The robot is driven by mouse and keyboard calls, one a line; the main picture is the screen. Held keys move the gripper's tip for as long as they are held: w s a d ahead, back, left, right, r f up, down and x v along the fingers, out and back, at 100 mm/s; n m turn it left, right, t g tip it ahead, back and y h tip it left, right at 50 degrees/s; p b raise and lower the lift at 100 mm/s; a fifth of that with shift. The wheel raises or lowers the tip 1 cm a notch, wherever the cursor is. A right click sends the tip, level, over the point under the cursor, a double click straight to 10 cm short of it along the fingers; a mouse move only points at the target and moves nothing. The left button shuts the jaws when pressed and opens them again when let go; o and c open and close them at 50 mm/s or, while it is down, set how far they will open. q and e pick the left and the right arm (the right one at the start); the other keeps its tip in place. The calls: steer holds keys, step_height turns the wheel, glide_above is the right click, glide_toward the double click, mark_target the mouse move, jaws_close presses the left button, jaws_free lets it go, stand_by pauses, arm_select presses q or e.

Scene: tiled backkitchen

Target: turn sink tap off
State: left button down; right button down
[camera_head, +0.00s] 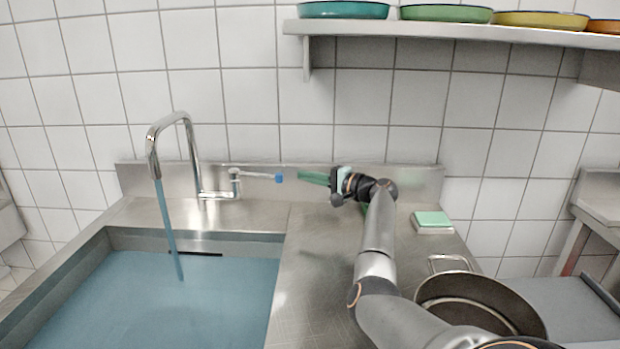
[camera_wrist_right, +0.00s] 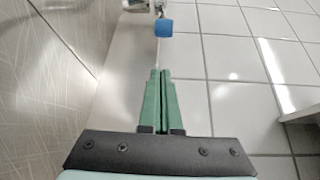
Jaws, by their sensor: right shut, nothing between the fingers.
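The chrome sink tap (camera_head: 187,150) stands behind the sink (camera_head: 245,238), and a blue stream of water runs from its spout into the basin. Its lever handle (camera_head: 255,175) points right and ends in a blue tip (camera_head: 279,177). The blue tip also shows in the right wrist view (camera_wrist_right: 163,27), beyond my fingertips. My right gripper (camera_head: 303,176), with green fingers, is shut and empty just right of the blue tip, with a small gap between them. In the right wrist view its fingers (camera_wrist_right: 160,75) are together. My left gripper is not in view.
A steel pot (camera_head: 480,300) stands on the counter at the right, near my right arm. A green-topped sponge or box (camera_head: 432,220) lies behind it. A wall shelf (camera_head: 420,30) with several coloured dishes hangs above. The tiled wall is close behind the tap.

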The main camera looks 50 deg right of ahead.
steer(key=shift+w+a+p, duration=0.75)
steer(key=shift+w+a, duration=1.05)
steer(key=shift+w, duration=0.15)
steer(key=shift+a, duration=0.1)
